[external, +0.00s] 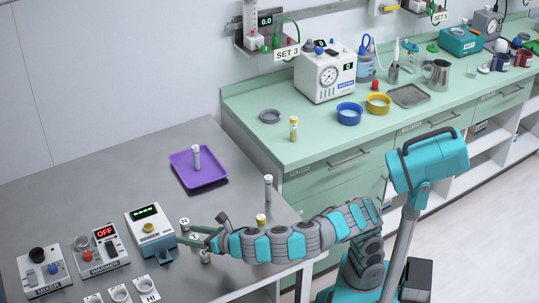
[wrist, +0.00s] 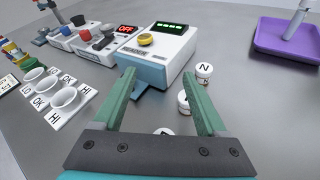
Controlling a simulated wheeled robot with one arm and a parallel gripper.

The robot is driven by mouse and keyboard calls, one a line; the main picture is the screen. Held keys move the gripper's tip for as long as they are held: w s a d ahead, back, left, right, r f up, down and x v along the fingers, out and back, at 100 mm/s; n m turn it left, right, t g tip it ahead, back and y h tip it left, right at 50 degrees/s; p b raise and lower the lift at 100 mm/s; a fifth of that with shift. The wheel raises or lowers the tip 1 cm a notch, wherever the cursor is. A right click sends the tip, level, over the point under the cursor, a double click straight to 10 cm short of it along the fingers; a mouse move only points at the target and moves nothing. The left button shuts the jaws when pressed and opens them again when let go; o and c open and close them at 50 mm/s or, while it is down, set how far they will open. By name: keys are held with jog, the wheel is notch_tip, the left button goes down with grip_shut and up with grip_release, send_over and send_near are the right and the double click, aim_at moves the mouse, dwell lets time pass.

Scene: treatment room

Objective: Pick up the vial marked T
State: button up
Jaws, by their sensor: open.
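My gripper (external: 190,235) is open and empty, low over the steel table; its green fingers also show in the wrist view (wrist: 158,76). A white-capped vial marked N (wrist: 204,69) stands beyond the right finger; it also shows in the external view (external: 184,222). A second vial (wrist: 183,97) is partly hidden by the right finger, its mark unreadable. A third white cap (wrist: 163,131) shows between the fingers, close to the palm, mostly covered by it. In the external view a vial with a faint T-like mark (external: 194,237) is by the fingers. I cannot surely match it in the wrist view.
The reader (wrist: 158,52) stands just ahead of the fingertips. The mixer (external: 42,272), warmer (external: 101,250) and small labelled cups (external: 120,293) stand left. A purple tray (external: 210,178) holds an upright vial. Another vial (external: 268,186) stands near the table's right edge.

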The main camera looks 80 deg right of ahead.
aim_at(198, 239)
jog(key=shift+n+g+h, duration=0.6)
jog(key=shift+g, duration=0.1)
jog(key=s+f, duration=0.1)
jog(key=s+d+f, duration=0.1)
jog(key=s, duration=0.1)
jog(key=s+d+f, duration=0.1)
jog(key=s, duration=0.1)
jog(key=shift+f, duration=0.15)
jog(key=x, duration=0.7)
jog(key=shift+d+f, duration=0.1)
grip_shut()
